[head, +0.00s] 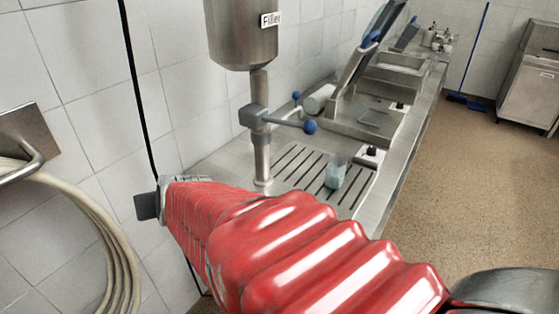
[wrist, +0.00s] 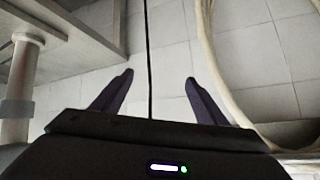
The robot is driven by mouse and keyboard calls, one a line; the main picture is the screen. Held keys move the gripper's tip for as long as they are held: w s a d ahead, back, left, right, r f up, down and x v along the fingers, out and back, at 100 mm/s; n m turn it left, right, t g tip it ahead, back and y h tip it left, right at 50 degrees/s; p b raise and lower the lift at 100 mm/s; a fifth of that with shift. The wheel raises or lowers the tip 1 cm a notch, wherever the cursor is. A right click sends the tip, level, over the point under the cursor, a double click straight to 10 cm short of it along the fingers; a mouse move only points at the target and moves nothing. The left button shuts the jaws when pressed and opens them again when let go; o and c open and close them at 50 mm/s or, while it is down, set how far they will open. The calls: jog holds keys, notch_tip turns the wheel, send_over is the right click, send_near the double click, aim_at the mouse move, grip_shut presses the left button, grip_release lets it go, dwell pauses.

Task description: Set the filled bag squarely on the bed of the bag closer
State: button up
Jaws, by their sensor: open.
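A small translucent bluish bag (head: 335,172) stands on the slotted drain grate (head: 300,166) below the filler (head: 240,35). How full it is, I cannot tell. Further along the counter is a machine with a raised lid (head: 372,45), which looks like the bag closer; its bed is small and hard to make out. My gripper (wrist: 160,77) is open and empty, pointing at the tiled wall, well left of the bag. In the head view my red-sleeved arm mostly hides it. The bag is not in the wrist view.
A black cord (head: 137,80) hangs on the wall and passes between my fingers in the wrist view. A coiled hose (head: 105,230) hangs at left. The filler's blue-knobbed lever (head: 290,123) sticks out above the grate. The floor (head: 465,200) at right is clear.

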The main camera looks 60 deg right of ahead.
jog(key=s+d+f+m+h, duration=0.1)
jog(key=s+d+m+h, duration=0.15)
jog(key=d, duration=0.75)
jog(key=m+g+h, duration=0.7)
jog(key=m+g, duration=0.3)
jog(key=g, duration=0.1)
send_near(334, 171)
jog(key=a, duration=0.1)
jog(key=shift+s+a+r+n, duration=0.1)
jog(key=shift+a+r+n, duration=0.15)
jog(key=shift+d, duration=0.1)
jog(key=shift+x, duration=4.2)
jog(key=shift+d, duration=0.1)
